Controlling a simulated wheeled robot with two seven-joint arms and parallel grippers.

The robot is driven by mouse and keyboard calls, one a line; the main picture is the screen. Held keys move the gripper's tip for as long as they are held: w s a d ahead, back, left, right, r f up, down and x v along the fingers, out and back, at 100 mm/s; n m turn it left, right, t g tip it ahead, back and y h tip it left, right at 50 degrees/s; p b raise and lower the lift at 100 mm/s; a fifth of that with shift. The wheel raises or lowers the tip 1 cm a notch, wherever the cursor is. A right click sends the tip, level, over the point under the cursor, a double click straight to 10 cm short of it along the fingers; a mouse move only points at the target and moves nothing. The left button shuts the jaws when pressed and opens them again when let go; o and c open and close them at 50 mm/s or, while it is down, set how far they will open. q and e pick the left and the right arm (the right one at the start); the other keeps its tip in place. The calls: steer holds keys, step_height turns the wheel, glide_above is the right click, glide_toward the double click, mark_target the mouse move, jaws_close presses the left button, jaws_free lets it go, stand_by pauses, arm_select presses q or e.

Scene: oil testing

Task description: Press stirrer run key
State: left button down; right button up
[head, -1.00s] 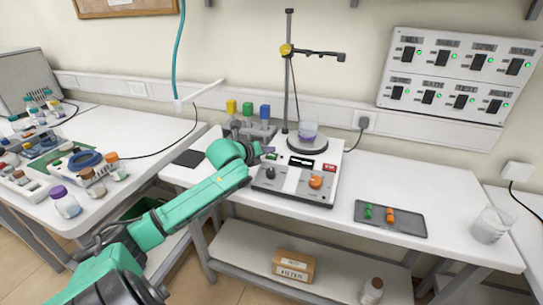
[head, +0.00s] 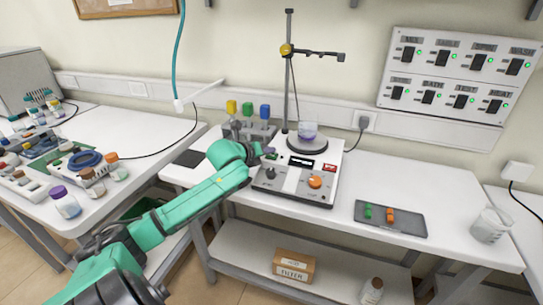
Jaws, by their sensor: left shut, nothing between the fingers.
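The stirrer (head: 295,182) stands on the white bench, with a dark knob, an orange knob, a dark display, a red key (head: 330,167) and a green key (head: 271,156) on its sloped front panel. My left gripper (head: 268,151) is shut and empty at the panel's upper left, right by the green key. I cannot tell whether its tip touches the key. My right gripper is not in view.
A rack with yellow, green and blue-topped items (head: 248,110) stands behind my left gripper. A stand (head: 290,70) with a clamp rises behind the stirrer. A dark tray (head: 391,219) and a glass beaker (head: 490,225) are at the right. Bench between stirrer and tray is clear.

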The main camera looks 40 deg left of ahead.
arm_select(q)
steer(key=shift+w+f, duration=0.1)
steer(key=shift+f, duration=0.15)
